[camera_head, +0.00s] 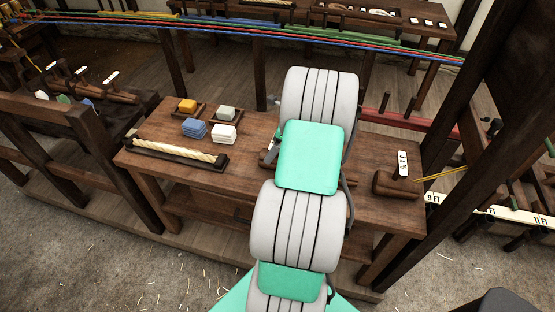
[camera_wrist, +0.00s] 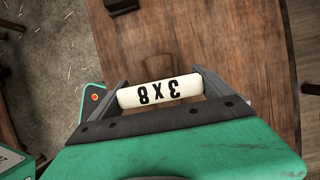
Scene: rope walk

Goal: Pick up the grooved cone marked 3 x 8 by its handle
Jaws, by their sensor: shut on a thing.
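The tag marked 3 x 8 (camera_wrist: 161,91) is a white rounded bar with black characters, upside down in the wrist view. It lies between the two grey fingers of my gripper (camera_wrist: 160,80), which is shut on the cone's handle. The body of the cone is not clearly visible.
The brown workbench (camera_head: 180,185) carries a rope in a dark tray (camera_head: 173,155) and small trays with yellow, blue and white blocks (camera_head: 195,128) at left. A dark post (camera_head: 435,140) rises close to the bench's right end. Coloured ropes (camera_head: 240,28) run behind.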

